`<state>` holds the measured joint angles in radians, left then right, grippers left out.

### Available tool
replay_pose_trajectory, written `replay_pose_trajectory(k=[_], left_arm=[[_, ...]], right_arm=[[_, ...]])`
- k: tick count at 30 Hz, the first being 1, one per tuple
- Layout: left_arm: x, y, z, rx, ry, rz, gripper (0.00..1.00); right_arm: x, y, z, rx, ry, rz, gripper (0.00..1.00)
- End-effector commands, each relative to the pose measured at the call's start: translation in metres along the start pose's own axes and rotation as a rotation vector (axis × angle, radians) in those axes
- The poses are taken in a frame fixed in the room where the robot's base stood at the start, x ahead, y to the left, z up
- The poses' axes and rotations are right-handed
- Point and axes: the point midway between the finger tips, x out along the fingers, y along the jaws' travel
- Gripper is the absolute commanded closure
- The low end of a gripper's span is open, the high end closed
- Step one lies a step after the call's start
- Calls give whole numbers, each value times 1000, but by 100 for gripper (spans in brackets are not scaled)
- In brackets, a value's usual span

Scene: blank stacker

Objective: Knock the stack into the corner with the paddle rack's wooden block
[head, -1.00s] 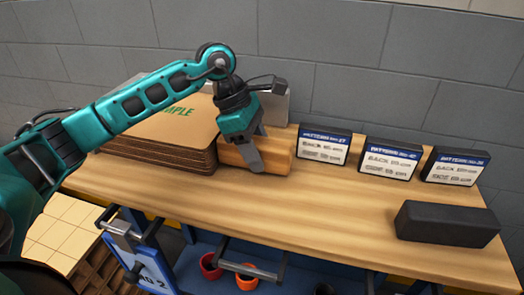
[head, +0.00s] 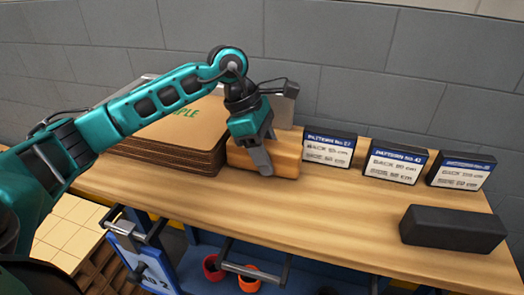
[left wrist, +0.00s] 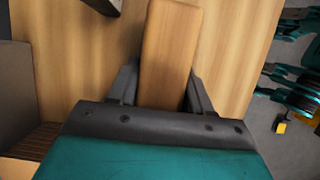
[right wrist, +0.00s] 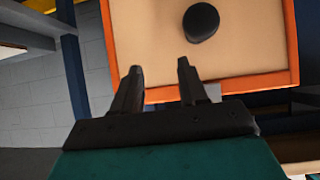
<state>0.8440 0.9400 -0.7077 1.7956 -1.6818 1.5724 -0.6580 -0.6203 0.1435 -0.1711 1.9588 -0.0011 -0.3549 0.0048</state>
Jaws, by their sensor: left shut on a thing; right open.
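The stack (head: 165,150) of brown cardboard sheets lies at the left of the wooden bench, its top sheet printed in green. A grey metal upright plate (head: 285,106) stands behind it. The wooden block (head: 285,158) is right against or very near the stack's right side. My left gripper (head: 262,160) is shut on the block from above; in the left wrist view the block (left wrist: 168,55) sits between the fingers. My right gripper (right wrist: 160,75) is open and empty, seen only in the right wrist view.
Three pattern boxes (head: 397,163) stand in a row along the wall. A black block (head: 452,229) lies at the bench's right front. The bench top (head: 340,210) between is clear. An orange-edged panel (right wrist: 240,50) with a black knob fills much of the right wrist view.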

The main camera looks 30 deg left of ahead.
Motion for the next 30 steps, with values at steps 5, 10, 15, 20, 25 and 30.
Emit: replay_pose_trajectory(k=[5, 10, 15, 20, 25, 30], left_arm=[[0, 0, 3, 2, -3, 2, 92], [-12, 0, 8, 3, -5, 3, 92], [-28, 0, 14, 3, -4, 2, 92], [-43, 0, 21, 3, -5, 3, 92], [-59, 0, 27, 4, -5, 3, 92], [-74, 0, 34, 3, -5, 1, 92]], right_arm=[[0, 0, 0, 1, -3, -1, 57], [-7, -3, -13, 3, -1, -8, 57], [-13, 0, -22, -4, 13, -1, 57], [-17, 7, -19, -6, -3, 13, 57], [-24, 7, -27, -5, -6, 14, 57], [-31, 7, -38, -5, -3, 13, 57]])
